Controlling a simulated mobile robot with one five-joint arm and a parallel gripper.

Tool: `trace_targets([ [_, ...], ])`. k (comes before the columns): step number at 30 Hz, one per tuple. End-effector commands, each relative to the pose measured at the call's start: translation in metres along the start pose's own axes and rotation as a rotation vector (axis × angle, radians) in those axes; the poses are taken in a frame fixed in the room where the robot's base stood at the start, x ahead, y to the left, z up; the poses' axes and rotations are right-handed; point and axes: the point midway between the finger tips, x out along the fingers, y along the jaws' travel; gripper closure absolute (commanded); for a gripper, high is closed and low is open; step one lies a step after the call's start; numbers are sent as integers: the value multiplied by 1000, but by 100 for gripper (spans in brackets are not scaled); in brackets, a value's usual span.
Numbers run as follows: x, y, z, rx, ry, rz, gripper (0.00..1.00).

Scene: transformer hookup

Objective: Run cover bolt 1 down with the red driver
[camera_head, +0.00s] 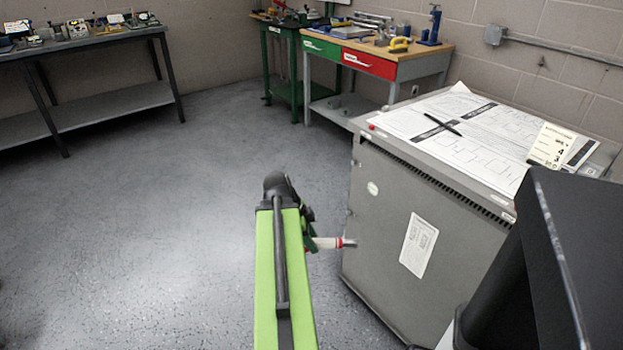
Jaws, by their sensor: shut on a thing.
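My green arm reaches forward from the bottom middle, and my gripper (310,232) is at its far end, mostly hidden behind the arm. It is shut on the red driver (346,242), which lies about level and points right, with a pale middle part and a red end. The red end is at the lower left side of the grey transformer cabinet (390,240). I cannot tell whether it touches the panel. Small fittings show along the panel's left edge, too small to tell which is cover bolt 1.
Papers (460,130) and a black pen (442,125) lie on the cabinet top. A black box-like thing (570,270) blocks the lower right. A workbench with green and red drawers (355,57) and a dark bench (80,45) stand behind. The floor (150,230) at left is clear.

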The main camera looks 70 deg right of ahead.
Motion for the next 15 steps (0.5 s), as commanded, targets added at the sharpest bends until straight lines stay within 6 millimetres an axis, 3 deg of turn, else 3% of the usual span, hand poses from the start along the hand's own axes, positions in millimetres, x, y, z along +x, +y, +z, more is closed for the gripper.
trace_targets([
  [5,-27,-20,-9,-69,0,-27,100],
  [12,-103,-91,-30,-358,15,-137,100],
  [15,-123,-114,-35,-459,28,-175,100],
])
